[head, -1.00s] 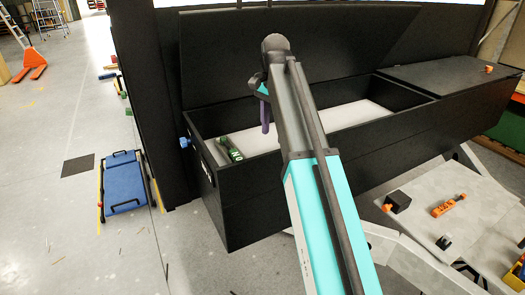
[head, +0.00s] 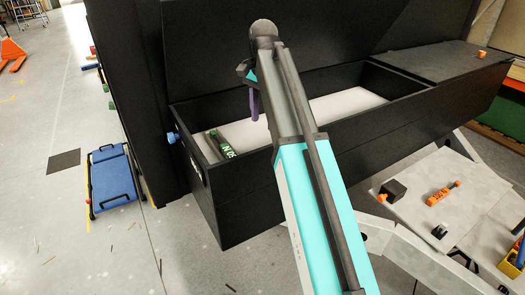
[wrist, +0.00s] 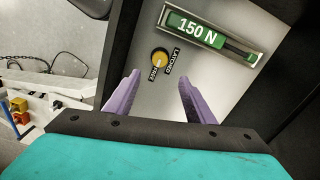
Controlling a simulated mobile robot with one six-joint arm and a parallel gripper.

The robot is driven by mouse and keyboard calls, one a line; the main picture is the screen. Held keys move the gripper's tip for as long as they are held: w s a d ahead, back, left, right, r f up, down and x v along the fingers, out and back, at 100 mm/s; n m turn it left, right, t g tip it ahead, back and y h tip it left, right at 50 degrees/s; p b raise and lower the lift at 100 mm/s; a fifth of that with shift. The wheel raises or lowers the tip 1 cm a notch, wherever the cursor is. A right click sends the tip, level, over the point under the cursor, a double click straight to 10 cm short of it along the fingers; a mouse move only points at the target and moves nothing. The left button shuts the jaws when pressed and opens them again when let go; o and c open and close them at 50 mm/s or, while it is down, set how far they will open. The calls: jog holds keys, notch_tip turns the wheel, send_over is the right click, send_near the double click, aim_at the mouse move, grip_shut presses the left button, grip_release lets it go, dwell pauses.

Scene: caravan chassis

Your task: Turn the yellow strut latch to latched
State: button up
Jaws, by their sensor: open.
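The yellow strut latch (wrist: 160,61) is a small round knob in a dark ring on a grey panel in the wrist view. Two small black labels sit beside its lower edge; one appears to read FREE, and the knob's exact setting is too small to tell. A green strut (wrist: 198,30) marked 150 N lies above it in a silver frame. My gripper (wrist: 158,82) is open, its two purple fingers pointing at the panel just below the latch, apart from it. In the head view my gripper (head: 253,103) hangs over the open black box; the latch does not show there.
The black box (head: 225,215) has a raised lid behind my arm. A green strut (head: 222,145) lies in its left end, and a blue knob (head: 172,138) sticks out outside. A workbench (head: 475,195) with small parts stands at right.

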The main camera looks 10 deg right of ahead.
jog(key=shift+f+p, duration=1.75)
jog(key=shift+f, duration=4.85)
jog(key=shift+c, duration=0.4)
